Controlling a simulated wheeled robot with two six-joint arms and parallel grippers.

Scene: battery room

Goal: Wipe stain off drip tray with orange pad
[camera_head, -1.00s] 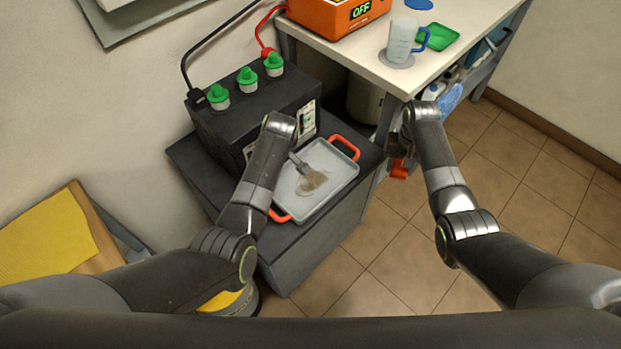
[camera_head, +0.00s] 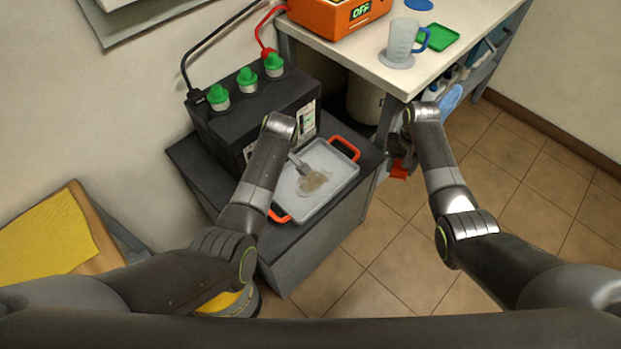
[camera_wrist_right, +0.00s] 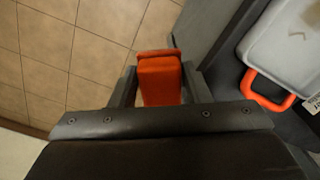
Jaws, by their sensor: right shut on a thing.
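The drip tray (camera_head: 338,196) is a grey tray with orange handles on the dark cabinet top. A brownish stain (camera_head: 313,182) lies on its floor. A corner of the tray (camera_wrist_right: 283,40) and one handle (camera_wrist_right: 268,90) show in the right wrist view. My right gripper (camera_wrist_right: 160,75) is shut on the orange pad (camera_wrist_right: 160,82). In the head view the pad (camera_head: 399,170) hangs below the right gripper (camera_head: 399,155), right of the tray and apart from it. My left arm reaches over the tray's left side; its fingertips (camera_head: 298,165) sit close above the stain, their opening too small to tell.
A black battery (camera_head: 230,130) with green caps stands behind the tray on the cabinet (camera_head: 285,250). A white bench (camera_head: 350,55) at the upper right holds an orange charger (camera_head: 330,15), a jug (camera_head: 401,40) and a green dish (camera_head: 440,37). Tiled floor (camera_head: 400,270) lies open at right.

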